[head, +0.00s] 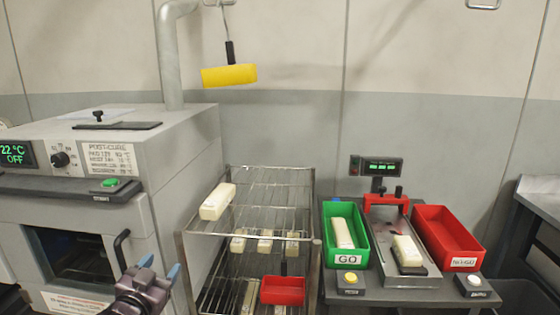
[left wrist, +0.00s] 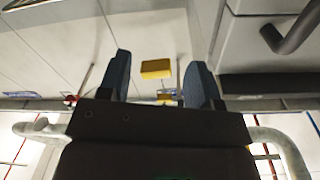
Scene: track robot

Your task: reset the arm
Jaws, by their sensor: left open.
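My left gripper (head: 152,271) shows at the bottom left of the head view, in front of the oven. Its two blue-tipped fingers are spread apart with nothing between them. In the left wrist view the open fingers of this gripper (left wrist: 161,80) point up the picture, with empty space between them. My right gripper is in neither view.
The grey oven (head: 170,165) has a black door handle (head: 121,250) close to my left gripper. A wire rack (head: 270,190) holds several pale blocks and a red bin (head: 283,290). Green (head: 358,262) and red (head: 428,222) bins flank a gauge bench. A yellow roller (head: 229,75) hangs above.

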